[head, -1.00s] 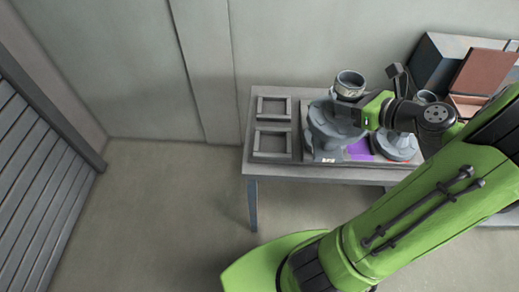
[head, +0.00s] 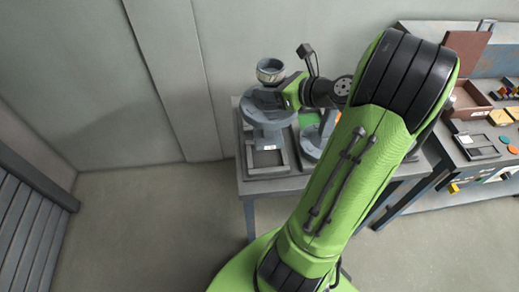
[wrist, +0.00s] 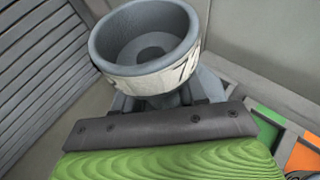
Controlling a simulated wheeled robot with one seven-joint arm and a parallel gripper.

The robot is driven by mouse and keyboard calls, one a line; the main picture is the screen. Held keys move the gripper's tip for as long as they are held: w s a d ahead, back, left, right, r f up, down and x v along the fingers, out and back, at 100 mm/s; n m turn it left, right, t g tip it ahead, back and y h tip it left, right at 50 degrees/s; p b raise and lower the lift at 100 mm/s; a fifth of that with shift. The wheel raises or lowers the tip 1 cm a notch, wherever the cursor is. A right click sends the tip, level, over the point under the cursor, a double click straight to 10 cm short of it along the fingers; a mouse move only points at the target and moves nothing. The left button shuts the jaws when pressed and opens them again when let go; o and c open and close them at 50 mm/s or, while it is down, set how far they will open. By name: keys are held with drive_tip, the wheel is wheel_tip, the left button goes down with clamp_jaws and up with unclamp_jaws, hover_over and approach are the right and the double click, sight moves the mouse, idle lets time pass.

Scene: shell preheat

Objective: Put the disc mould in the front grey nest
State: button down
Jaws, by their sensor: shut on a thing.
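The disc mould (head: 262,114), a grey piece with a wide flat disc and a cup-shaped top (head: 270,71), is held by my gripper (head: 284,97) from its right side. It looks upright above the two grey nests at the table's left end. The front grey nest (head: 287,168) shows below it as a square frame; the mould's lower part overlaps its rear. The rear nest is mostly hidden behind the mould. I cannot tell how high the mould's base is. In the wrist view the cup (wrist: 133,67) with its pale marked band rises beyond the gripper's dark edge (wrist: 165,128); the fingertips are hidden.
Another grey mould (head: 311,148) stands right of the nests, partly hidden by my arm. Green (wrist: 266,113) and orange (wrist: 304,158) pads lie beside it. A second bench (head: 470,165) with a brown box (head: 468,101) stands at the right. The floor left of the table is open.

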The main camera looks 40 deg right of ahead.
sight(292, 122)
drive_tip(key=f+b, duration=0.1)
drive_tip(key=f, duration=0.2)
drive_tip(key=f+b, duration=0.2)
drive_tip(key=f, duration=0.1)
drive_tip(key=f+b, duration=0.1)
drive_tip(key=f, duration=0.2)
drive_tip(key=shift+s+a+f+b, duration=0.2)
drive_tip(key=shift+a+f+b, duration=0.1)
drive_tip(key=shift+a, duration=0.05)
drive_tip(key=shift+f, duration=0.15)
drive_tip(key=c, duration=0.6)
unclamp_jaws()
drive_tip(key=shift+s+r, duration=0.15)
drive_tip(key=shift+r, duration=0.1)
drive_tip(key=p+v, duration=0.3)
drive_tip(key=v, duration=0.8)
drive_tip(key=shift+s+r+p, duration=0.1)
drive_tip(key=shift+s+p, duration=0.2)
drive_tip(key=shift+p, duration=0.05)
